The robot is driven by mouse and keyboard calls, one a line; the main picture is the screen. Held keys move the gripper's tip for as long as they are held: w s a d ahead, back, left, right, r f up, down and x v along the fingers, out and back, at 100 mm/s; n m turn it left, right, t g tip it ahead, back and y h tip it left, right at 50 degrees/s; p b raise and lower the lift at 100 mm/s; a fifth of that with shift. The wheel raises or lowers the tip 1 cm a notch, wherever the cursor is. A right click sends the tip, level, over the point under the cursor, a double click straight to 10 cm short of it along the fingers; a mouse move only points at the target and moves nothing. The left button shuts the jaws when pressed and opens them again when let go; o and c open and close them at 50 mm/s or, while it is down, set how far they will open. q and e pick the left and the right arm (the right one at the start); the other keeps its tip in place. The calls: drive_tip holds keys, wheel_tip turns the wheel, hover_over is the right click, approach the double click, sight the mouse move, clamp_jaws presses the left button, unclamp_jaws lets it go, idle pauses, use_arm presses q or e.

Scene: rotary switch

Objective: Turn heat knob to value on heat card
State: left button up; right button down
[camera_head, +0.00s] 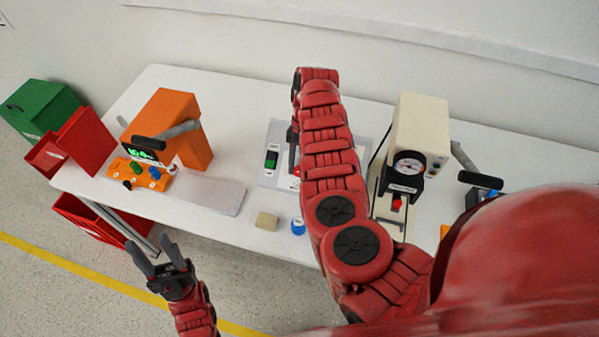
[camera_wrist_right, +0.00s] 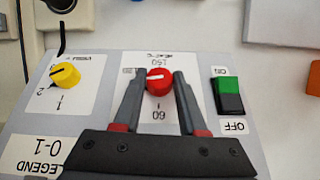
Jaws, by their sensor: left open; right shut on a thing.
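The red knob (camera_wrist_right: 159,82) sits on a grey control panel (camera_wrist_right: 100,125), within a white dial label marked 60 and 150. A white line runs across its top, roughly level in the right wrist view. My right gripper (camera_wrist_right: 159,80) has its fingers on both sides of the knob and is shut on it. In the head view my right arm hides much of the panel (camera_head: 268,180). I cannot make out a separate heat card. My left gripper (camera_head: 158,262) is open and empty, in front of the table.
A yellow knob (camera_wrist_right: 66,75) is left of the red knob, and a green-and-black switch (camera_wrist_right: 228,96) is right of it. A LEGEND 0-1 label (camera_wrist_right: 42,152) is also on the panel. An orange machine (camera_head: 180,125) and a cream machine (camera_head: 420,130) stand either side on the table.

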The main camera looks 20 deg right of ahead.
drive_tip(key=shift+w+a+f+n+g+h+b, duration=0.15)
drive_tip(key=shift+n+g+h+b, duration=0.4)
drive_tip(key=shift+b, duration=1.15)
drive_tip(key=shift+s+f+n+g+h+b, duration=0.1)
drive_tip(key=shift+n+g+h+b, duration=0.15)
drive_tip(key=shift+n+h+b, duration=1.05)
drive_tip(key=shift+r+m+b, duration=0.15)
drive_tip(key=shift+m+b, duration=0.3)
drive_tip(key=shift+b, duration=0.3)
drive_tip(key=c, duration=0.8)
unclamp_jaws()
drive_tip(key=shift+o, duration=0.2)
drive_tip(key=shift+r, duration=0.1)
